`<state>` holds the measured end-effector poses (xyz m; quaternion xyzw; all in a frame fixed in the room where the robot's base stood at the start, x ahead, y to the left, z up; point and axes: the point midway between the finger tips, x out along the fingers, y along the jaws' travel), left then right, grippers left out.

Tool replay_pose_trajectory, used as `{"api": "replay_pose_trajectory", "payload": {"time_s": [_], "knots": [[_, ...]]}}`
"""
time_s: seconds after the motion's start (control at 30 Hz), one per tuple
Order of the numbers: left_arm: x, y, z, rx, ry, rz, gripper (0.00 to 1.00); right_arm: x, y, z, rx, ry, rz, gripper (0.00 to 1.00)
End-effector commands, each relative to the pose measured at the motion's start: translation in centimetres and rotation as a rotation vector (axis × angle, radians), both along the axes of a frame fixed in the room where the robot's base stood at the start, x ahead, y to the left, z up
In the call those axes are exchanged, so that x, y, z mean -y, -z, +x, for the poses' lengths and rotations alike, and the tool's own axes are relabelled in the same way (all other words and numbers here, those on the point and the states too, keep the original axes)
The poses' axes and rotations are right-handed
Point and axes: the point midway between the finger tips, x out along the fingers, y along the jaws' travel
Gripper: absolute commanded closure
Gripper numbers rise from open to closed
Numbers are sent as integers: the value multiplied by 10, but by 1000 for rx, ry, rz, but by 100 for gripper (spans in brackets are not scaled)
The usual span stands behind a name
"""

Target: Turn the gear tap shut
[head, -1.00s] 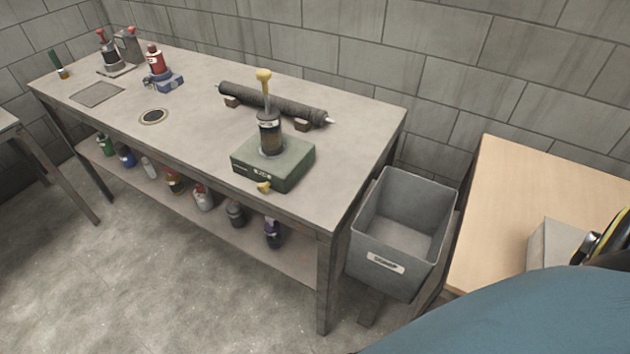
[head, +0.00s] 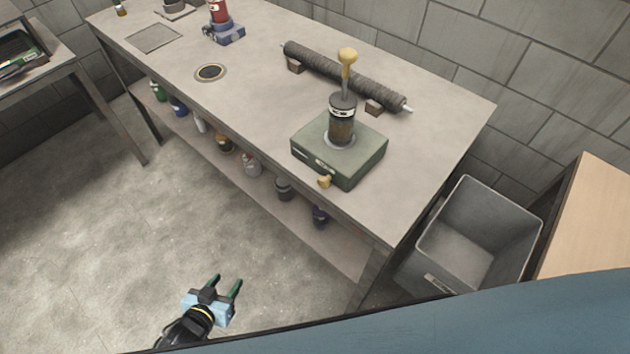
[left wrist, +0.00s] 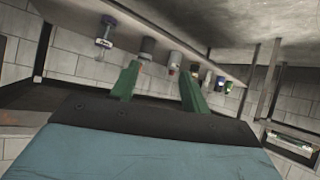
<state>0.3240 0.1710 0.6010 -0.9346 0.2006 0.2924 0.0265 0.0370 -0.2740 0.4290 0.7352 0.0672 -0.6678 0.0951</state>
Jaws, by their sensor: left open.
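The gear tap is most likely the small yellow knob (head: 324,181) on the front face of a green box (head: 340,150) on the bench. A dark cylinder (head: 341,122) with a yellow-topped lever (head: 347,57) stands upright on the box. My left gripper (head: 229,281) is open and empty, low in the head view, over the floor in front of the bench and well apart from the knob. Its green fingers (left wrist: 158,82) show in the left wrist view, with the bench's lower shelf beyond. My right gripper is out of view.
A mesh-like dark roller (head: 345,77) lies on blocks behind the box. A grey bin (head: 478,235) stands right of the bench. Several bottles (head: 251,163) sit on the lower shelf. A red-and-blue device (head: 223,25) stands further left. The floor before the bench is clear.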

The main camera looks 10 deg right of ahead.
Motion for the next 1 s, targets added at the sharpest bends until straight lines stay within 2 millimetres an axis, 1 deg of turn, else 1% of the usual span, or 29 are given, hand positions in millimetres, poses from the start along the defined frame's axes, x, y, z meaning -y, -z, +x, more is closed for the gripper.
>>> {"api": "replay_pose_trajectory", "payload": {"time_s": [0.03, 0.07, 0.1, 0.17, 0.2, 0.3, 0.33, 0.4, 0.43, 0.5, 0.57, 0.67, 1.0], "knots": [[28, -44, 20, 96, 62, -85, 54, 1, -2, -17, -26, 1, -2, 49], [44, -67, 26, 142, 99, -134, 54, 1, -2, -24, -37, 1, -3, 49], [63, -96, 31, 192, 146, -201, 54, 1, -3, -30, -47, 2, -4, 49], [88, -134, 32, 251, 213, -287, 54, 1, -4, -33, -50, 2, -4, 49], [102, -157, 30, 281, 254, -340, 54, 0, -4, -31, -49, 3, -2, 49], [127, -197, 22, 328, 336, -438, 54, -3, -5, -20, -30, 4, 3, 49], [132, -206, 19, 336, 353, -459, 54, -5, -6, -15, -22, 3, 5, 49], [140, -219, 15, 348, 381, -492, 54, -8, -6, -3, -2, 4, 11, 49], [142, -223, 14, 352, 389, -502, 54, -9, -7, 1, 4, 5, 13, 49], [148, -226, 16, 356, 398, -512, 54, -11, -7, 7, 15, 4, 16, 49], [153, -227, 19, 356, 398, -514, 54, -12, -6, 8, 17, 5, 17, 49], [166, -227, 30, 358, 396, -513, 54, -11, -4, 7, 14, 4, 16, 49], [222, -226, 74, 357, 394, -513, 54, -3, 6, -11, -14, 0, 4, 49]]}}
